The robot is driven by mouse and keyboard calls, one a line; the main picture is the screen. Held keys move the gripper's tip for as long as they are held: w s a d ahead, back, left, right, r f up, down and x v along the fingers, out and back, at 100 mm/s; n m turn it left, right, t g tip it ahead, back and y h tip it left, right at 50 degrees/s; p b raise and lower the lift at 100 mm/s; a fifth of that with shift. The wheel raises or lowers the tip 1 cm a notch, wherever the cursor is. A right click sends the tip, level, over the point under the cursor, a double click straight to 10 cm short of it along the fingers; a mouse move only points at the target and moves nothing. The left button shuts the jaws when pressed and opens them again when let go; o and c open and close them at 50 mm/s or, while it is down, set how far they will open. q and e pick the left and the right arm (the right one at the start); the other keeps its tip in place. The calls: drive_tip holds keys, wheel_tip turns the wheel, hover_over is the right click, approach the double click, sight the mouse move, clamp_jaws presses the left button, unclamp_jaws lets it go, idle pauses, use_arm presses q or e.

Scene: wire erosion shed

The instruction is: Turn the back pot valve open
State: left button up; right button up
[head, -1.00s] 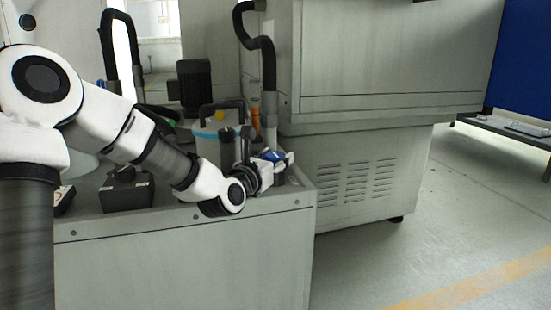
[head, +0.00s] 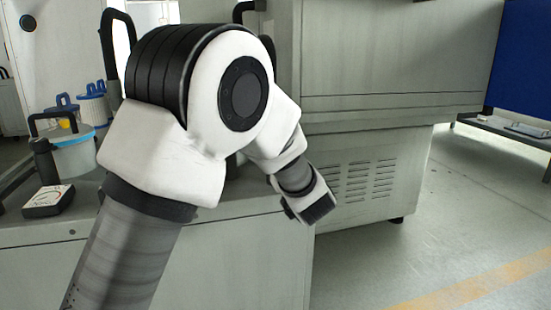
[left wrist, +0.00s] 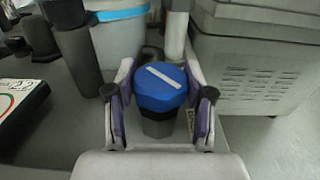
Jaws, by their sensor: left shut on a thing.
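A blue valve knob (left wrist: 160,86) with a white bar on top sits on a grey and black stem in the left wrist view. The bar lies slanted, down to the right. My left gripper (left wrist: 162,100) is shut on the knob, one purple-padded finger on each side. A pale pot with a blue rim (left wrist: 118,42) stands behind it. My right gripper is in neither view.
A flat black box with a white face (head: 48,201) lies at the left on the grey cabinet top. Dark upright cylinders (left wrist: 77,58) stand left of the knob. A large grey machine (head: 390,60) stands behind at the right. The floor at the right is clear.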

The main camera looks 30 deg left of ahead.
use_arm(q)
drive_tip(key=n+g+y, duration=0.1)
drive_tip(key=n+g, duration=0.1)
drive_tip(key=g, duration=0.1)
drive_tip(key=n+g+y, duration=0.2)
drive_tip(key=g, duration=0.1)
drive_tip(key=shift+w+n, duration=0.1)
drive_tip(key=shift+n, duration=0.2)
drive_tip(key=n+g, duration=0.2)
drive_tip(key=g, duration=0.1)
drive_tip(key=n+g+y, duration=0.1)
drive_tip(key=n+g, duration=0.1)
drive_tip(key=g, duration=0.1)
drive_tip(key=shift+g, duration=0.4)
drive_tip(key=o, duration=1.2)
drive_tip(key=d, duration=0.8)
drive_tip(key=w+d, duration=0.1)
drive_tip(key=d, duration=0.3)
drive_tip(key=shift+a, duration=0.1)
